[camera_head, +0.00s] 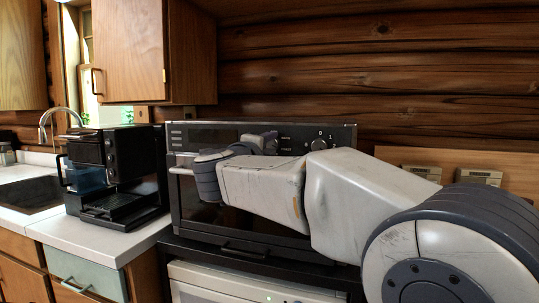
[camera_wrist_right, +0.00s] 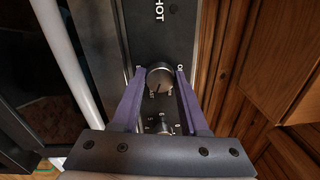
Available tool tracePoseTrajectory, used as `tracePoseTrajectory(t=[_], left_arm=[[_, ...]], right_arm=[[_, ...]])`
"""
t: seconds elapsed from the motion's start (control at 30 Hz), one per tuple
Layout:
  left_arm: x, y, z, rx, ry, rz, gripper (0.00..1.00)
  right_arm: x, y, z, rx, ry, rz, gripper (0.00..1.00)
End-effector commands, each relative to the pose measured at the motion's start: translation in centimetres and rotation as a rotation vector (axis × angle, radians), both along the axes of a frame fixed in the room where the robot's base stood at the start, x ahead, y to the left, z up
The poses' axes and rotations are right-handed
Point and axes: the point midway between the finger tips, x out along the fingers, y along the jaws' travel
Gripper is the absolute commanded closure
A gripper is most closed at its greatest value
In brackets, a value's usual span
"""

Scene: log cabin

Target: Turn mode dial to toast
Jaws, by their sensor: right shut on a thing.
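The black oven (camera_head: 185,215) stands on the counter against the log wall, with dials on its top front panel. My right gripper (camera_head: 264,141) is at this panel, and the arm hides much of the oven's front. Another dial (camera_head: 319,145) shows right of the gripper. My left gripper is out of view.
A black coffee machine (camera_head: 130,155) stands on the white counter (camera_head: 110,238) left of the oven. A sink (camera_head: 35,194) is further left. A wooden cabinet (camera_head: 130,50) hangs above. Wood lies close to the right in the right wrist view.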

Motion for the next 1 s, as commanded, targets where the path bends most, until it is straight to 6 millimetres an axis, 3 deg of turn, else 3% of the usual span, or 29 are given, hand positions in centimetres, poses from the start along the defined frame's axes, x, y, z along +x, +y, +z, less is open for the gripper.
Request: tracePoseTrajectory(t=[0.33, 0.87, 0.9, 0.97, 1.0], left_arm=[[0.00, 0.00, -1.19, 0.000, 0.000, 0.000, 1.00], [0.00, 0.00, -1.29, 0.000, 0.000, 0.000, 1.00], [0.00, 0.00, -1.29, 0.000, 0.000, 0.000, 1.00], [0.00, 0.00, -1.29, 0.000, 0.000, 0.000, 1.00], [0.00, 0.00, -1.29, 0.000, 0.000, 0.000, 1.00]], right_arm=[[0.01, 0.12, -0.19, 0.136, -0.042, 0.001, 1.00], [0.02, 0.10, -0.06, 0.158, -0.051, 0.001, 1.00], [0.02, 0.10, -0.06, 0.158, -0.051, 0.001, 0.53], [0.03, 0.10, -0.06, 0.158, -0.051, 0.001, 0.30], [0.02, 0.08, -0.05, 0.158, -0.051, 0.001, 0.27]])
